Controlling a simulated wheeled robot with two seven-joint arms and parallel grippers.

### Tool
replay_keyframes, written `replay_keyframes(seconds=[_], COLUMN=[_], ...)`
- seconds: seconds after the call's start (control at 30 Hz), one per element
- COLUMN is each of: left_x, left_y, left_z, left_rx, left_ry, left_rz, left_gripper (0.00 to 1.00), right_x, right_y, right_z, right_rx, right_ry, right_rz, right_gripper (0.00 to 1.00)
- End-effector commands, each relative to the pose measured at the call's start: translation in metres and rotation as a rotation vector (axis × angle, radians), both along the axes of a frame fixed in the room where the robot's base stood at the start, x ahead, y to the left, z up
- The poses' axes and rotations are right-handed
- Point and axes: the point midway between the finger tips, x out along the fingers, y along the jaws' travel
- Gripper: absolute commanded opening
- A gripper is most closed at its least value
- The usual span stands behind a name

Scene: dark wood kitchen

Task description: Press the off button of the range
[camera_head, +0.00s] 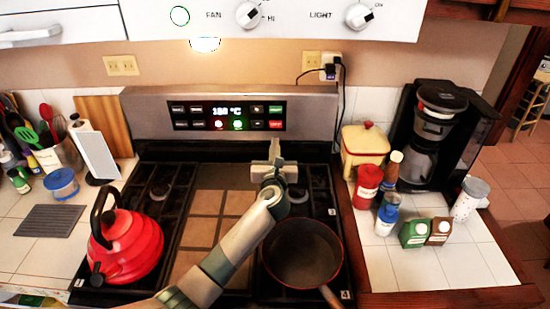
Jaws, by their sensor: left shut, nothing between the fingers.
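The range (160,190) stands in the middle, with its control panel (190,116) on the upright back. The panel has a lit display (227,111) showing digits and °C. A red button (276,124) sits at its lower right, with a green button (276,109) just above it. Their labels are too small to read surely. My left gripper (274,147) is shut and empty, pointing up in front of the panel, just below the red button in the picture. I see no clear contact with the panel. My right gripper is not in view.
A red kettle (130,245) stands on the left burners and a dark pan (301,252) on the right front, beside my left arm. A range hood (290,18) hangs above. The right counter holds a coffee maker (440,135), jars and bottles.

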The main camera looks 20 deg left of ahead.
Motion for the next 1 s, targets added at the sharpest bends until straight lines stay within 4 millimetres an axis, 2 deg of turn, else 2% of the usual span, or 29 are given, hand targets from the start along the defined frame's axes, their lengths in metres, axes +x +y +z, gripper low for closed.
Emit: replay_keyframes(seconds=[0.03, 0.3, 0.5, 0.7, 1.0], left_x=[0.009, 0.048, 0.069, 0.08, 0.082], left_y=[0.002, 0.014, 0.02, 0.023, 0.023], left_z=[-0.005, -0.004, -0.004, -0.002, 0.0], left_rx=[0.001, 0.001, 0.0, 0.001, 0.0], left_ry=[-0.002, -0.002, -0.001, 0.0, 0.0], left_rz=[0.0, 0.001, 0.0, 0.0, -0.001], left_gripper=[0.0, 0.0, 0.0, 0.0, 0.0], right_x=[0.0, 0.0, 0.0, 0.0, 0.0], right_y=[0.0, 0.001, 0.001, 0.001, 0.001], right_z=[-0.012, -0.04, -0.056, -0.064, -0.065], right_rx=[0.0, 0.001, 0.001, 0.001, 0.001], right_ry=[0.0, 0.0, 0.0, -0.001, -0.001], right_rz=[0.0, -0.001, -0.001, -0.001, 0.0], right_gripper=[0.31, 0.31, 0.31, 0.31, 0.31])
